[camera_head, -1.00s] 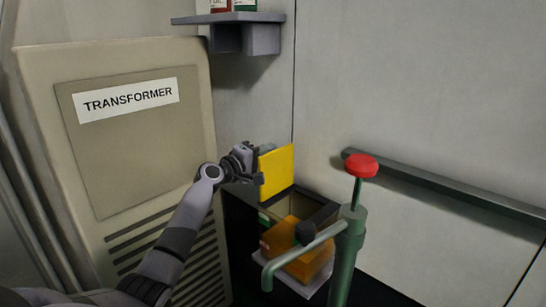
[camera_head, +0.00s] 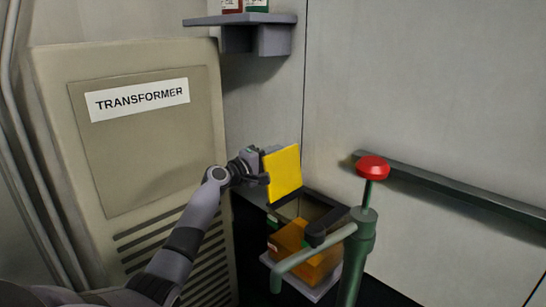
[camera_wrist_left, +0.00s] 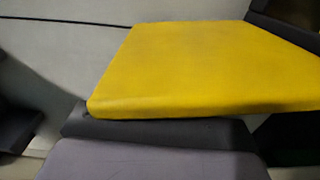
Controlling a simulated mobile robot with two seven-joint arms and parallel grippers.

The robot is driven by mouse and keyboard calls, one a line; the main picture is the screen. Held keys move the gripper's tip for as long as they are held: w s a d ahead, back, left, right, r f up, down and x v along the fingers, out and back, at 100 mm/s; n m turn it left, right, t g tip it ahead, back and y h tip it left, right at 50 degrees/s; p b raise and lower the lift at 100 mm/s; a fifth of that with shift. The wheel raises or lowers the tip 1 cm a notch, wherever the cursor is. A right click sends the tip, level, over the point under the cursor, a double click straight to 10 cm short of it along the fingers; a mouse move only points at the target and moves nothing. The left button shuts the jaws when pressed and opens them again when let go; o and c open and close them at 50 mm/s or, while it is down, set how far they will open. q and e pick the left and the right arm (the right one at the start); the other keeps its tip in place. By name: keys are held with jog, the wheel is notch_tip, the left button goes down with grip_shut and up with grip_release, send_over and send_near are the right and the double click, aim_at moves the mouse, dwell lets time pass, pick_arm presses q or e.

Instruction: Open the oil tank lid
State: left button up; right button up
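The yellow lid (camera_head: 283,173) stands steeply raised above the open oil tank (camera_head: 327,213), which has a dark rim. My left gripper (camera_head: 262,167) is at the lid's left edge, touching or very close to it. In the left wrist view the lid (camera_wrist_left: 205,70) fills the middle, just beyond grey parts of my gripper (camera_wrist_left: 155,145). Whether the fingers are closed on the lid is hidden. My right gripper is not in view.
An orange-brown box (camera_head: 300,252) sits low at the tank's front. A green pipe (camera_head: 357,255) with a red knob (camera_head: 373,167) stands in front on the right. The transformer cabinet (camera_head: 140,150) is on the left, a shelf (camera_head: 240,20) above, and a wall rail (camera_head: 450,195) on the right.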

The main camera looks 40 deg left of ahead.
pick_arm(q)
jog(key=shift+r, duration=0.15)
jog(key=shift+s, duration=0.2)
jog(key=s, duration=0.6)
jog(key=shift+s+a, duration=0.3)
jog(key=shift+s, duration=0.1)
dwell(0.3)
